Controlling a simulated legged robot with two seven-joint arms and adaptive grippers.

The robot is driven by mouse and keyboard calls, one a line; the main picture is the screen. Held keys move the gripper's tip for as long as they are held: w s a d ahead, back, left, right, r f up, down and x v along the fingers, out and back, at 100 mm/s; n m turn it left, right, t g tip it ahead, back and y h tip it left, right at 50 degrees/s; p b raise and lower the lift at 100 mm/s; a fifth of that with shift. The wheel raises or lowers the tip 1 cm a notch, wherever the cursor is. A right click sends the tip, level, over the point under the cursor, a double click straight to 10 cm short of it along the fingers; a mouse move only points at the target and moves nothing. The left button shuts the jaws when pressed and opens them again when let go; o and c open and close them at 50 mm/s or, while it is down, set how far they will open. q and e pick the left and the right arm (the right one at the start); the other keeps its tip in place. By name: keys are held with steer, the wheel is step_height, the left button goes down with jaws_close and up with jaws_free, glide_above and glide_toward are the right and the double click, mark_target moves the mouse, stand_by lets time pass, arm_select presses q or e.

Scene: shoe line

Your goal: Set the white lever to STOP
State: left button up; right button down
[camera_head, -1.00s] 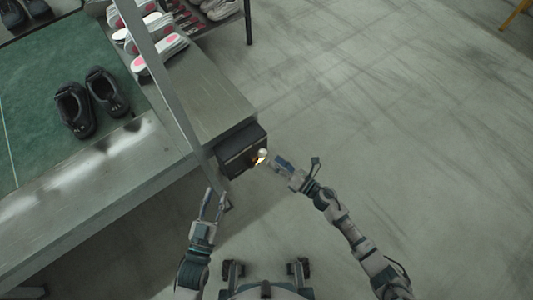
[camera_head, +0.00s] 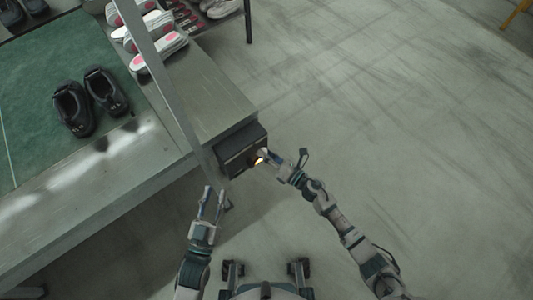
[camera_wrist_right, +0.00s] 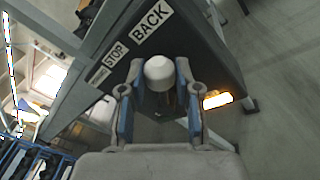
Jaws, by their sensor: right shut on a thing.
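The white lever (camera_wrist_right: 160,72) shows its round knob in the right wrist view, between the two blue-padded fingers of my right gripper (camera_wrist_right: 159,100). The fingers are shut on it. The lever is on a dark control box (camera_head: 242,148), which also shows in the wrist view (camera_wrist_right: 205,50). The box carries a BACK label (camera_wrist_right: 151,20), a STOP label (camera_wrist_right: 115,54) and a smaller label I cannot read. The knob appears nearest the BACK and STOP labels' right-hand side. In the head view my right gripper (camera_head: 269,157) is at the box. My left gripper (camera_head: 213,203) is open and empty below the box.
A metal conveyor table (camera_head: 205,95) with a green mat (camera_head: 35,115) lies to the left. Black shoes (camera_head: 90,100) stand on the mat. A metal post (camera_head: 165,75) rises beside the box. An orange lamp (camera_wrist_right: 217,100) glows on the box.

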arm_select(q)
steer(key=shift+a, duration=0.1)
